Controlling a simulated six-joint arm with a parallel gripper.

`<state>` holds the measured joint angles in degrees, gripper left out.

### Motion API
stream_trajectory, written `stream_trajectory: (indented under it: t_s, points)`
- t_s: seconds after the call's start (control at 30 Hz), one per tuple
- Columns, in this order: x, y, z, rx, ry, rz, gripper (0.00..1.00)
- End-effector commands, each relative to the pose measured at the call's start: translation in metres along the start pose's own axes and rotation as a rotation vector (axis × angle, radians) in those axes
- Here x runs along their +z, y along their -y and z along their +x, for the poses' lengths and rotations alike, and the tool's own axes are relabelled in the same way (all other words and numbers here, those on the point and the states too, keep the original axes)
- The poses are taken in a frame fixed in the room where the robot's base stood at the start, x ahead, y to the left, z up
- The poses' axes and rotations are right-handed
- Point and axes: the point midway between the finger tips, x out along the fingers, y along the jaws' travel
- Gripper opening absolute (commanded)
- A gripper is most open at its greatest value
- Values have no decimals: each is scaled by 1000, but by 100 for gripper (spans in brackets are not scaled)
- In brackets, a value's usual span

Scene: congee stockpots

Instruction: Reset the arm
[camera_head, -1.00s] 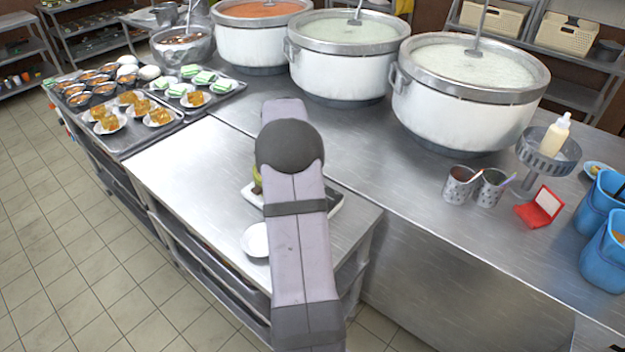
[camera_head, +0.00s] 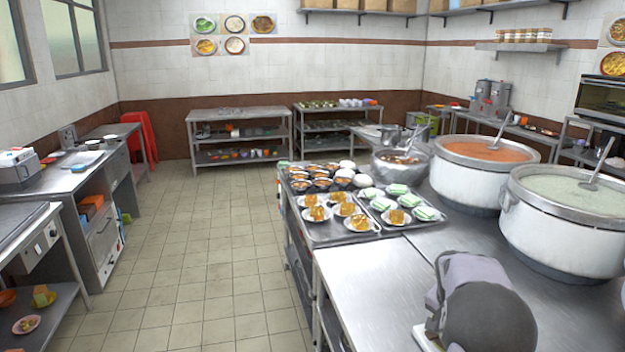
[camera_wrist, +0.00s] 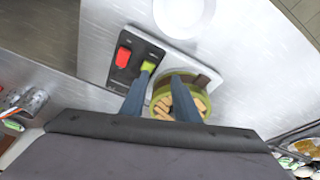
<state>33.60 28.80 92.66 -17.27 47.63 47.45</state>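My gripper (camera_wrist: 161,74) shows in the wrist view with two dark blue fingers apart and nothing visible between their tips. Beyond the fingers, a green bowl (camera_wrist: 190,82) holding tan stick-shaped pieces stands on a white tray (camera_wrist: 208,84); the right finger overlaps the bowl. The left finger overlaps the lower edge of a black panel with a red and a green part. In the head view only a grey part of my arm shows at the lower right; my gripper is hidden or out of frame there.
A white round plate (camera_wrist: 184,14) lies by the tray. In the head view, metal trays (camera_head: 333,232) of food stand on the counter (camera_head: 372,285). Large stockpots (camera_head: 478,180) stand at the right. The tiled floor (camera_head: 205,250) at the left is clear.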

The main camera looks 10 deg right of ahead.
Motion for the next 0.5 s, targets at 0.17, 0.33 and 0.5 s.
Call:
stream_trajectory:
  t_s: [0.17, 0.33, 0.5]
  points:
    - [115, 27, -38, -73, 78, -374, 28]
    - [221, 16, -61, -139, 144, -723, 28]
    - [299, -14, -72, -190, 191, -1002, 28]
